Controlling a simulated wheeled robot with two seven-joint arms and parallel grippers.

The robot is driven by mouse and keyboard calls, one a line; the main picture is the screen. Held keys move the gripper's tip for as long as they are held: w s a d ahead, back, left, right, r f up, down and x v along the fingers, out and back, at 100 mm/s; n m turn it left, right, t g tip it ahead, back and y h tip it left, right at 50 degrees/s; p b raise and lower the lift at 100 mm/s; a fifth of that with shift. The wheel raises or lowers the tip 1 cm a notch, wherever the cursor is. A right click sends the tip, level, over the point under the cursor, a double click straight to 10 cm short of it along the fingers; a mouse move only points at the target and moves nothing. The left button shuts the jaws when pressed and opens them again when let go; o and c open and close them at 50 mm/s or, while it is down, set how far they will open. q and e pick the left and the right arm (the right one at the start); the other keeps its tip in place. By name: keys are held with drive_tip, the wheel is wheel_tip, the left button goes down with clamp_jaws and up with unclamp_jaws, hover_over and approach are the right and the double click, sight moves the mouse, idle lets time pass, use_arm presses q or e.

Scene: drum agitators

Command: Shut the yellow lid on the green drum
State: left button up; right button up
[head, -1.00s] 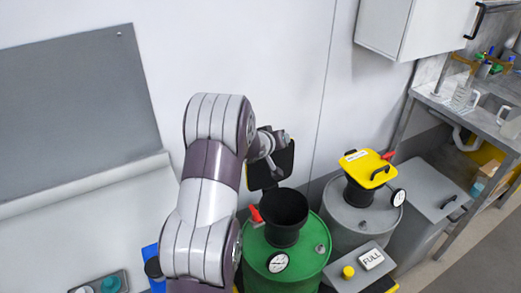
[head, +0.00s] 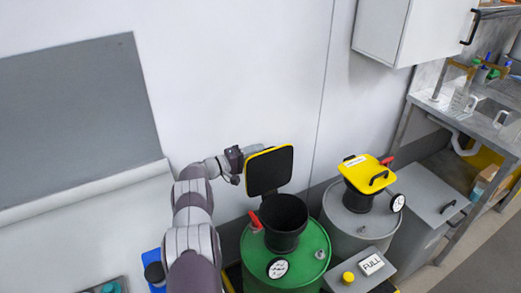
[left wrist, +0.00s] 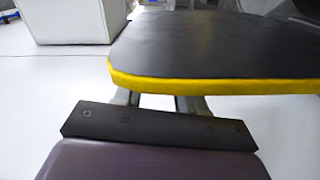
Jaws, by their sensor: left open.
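The green drum (head: 308,262) stands at the lower middle of the head view with a black funnel (head: 284,222) on top. Its yellow-edged lid (head: 269,171) stands open and upright behind the funnel, its black underside facing me. My left gripper (head: 243,160) is at the lid's left edge, open. In the left wrist view the lid (left wrist: 215,50) fills the upper right, its yellow rim just beyond the fingers (left wrist: 160,104). I cannot tell whether the fingers touch it. My right gripper is not in view.
A red lever (head: 255,219) and a dial gauge (head: 277,268) are on the green drum. A grey drum (head: 357,223) with a shut yellow lid (head: 366,173) stands to the right. A box marked FULL (head: 371,264) is in front. The wall is close behind.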

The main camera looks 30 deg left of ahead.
use_arm(q)
drive_tip(key=shift+x, duration=1.1)
clamp_jaws()
drive_tip(key=shift+s+d, duration=0.1)
